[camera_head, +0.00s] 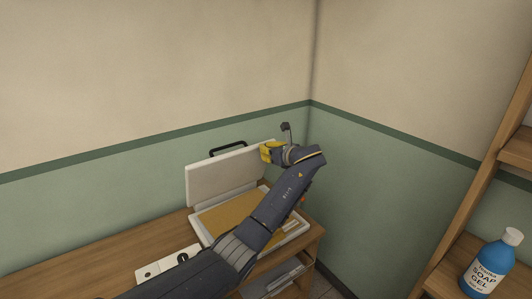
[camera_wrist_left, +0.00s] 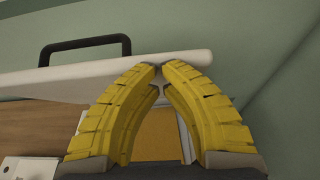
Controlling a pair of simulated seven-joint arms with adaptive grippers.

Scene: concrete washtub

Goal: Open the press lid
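The press (camera_head: 194,222) is a white flat base with a tan pad on the wooden counter. Its pale lid (camera_head: 215,180) stands raised at the back of the base, steeply upright, with a black handle (camera_head: 228,146) on its top edge. My left gripper (camera_head: 267,152) has yellow fingers at the lid's upper right end. In the left wrist view, the fingertips (camera_wrist_left: 160,68) come together in front of the lid's edge (camera_wrist_left: 190,60), with nothing seen between them. Whether they touch the lid is unclear. My left forearm hides the base's right part. My right gripper is out of view.
A white panel with black marks (camera_head: 165,265) lies on the wooden counter (camera_head: 90,270) left of the press. Walls meet in a corner behind it. A blue soap gel bottle (camera_head: 487,268) stands on a wooden shelf at right.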

